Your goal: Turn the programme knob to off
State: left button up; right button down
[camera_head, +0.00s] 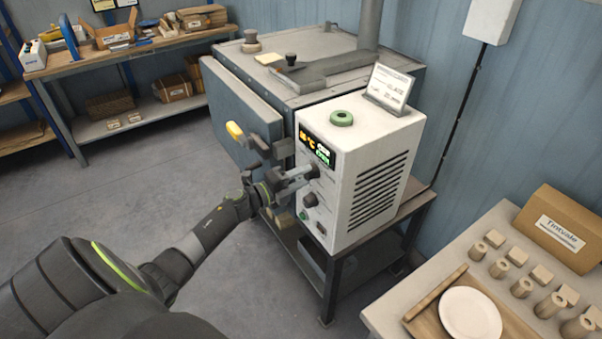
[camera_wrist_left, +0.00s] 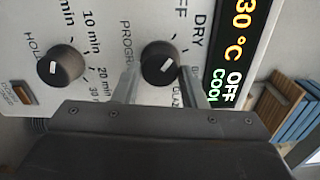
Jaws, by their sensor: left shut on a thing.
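The programme knob (camera_wrist_left: 161,63) is a round black knob with a short white mark, on the white front of the control box (camera_head: 375,135). OFF, DRY and GLAZE are printed around it, and I cannot read exactly which one the mark points at. My left gripper (camera_wrist_left: 160,88) has one finger on each side of the knob and is shut on it. In the head view my left gripper (camera_head: 292,182) reaches the box front, and the knob (camera_head: 312,171) shows at its fingertips. The display (camera_wrist_left: 238,50) reads 30 °C, OFF and COOL. My right gripper is out of view.
A second black knob (camera_wrist_left: 60,66) with minute marks sits beside the programme knob. A table with a white plate (camera_head: 470,313) stands at the right.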

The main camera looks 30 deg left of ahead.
pick_arm(q)
jog(key=shift+n+p, duration=0.3)
jog(key=shift+n, duration=0.4)
jog(key=o, duration=1)
jog(key=shift+w, duration=0.1)
jog(key=shift+s+a+f, duration=0.1)
jog(key=shift+s+a, duration=0.15)
jog(key=shift+s, duration=0.35)
jog(key=b+v, duration=0.5)
jog(key=v, duration=1.1)
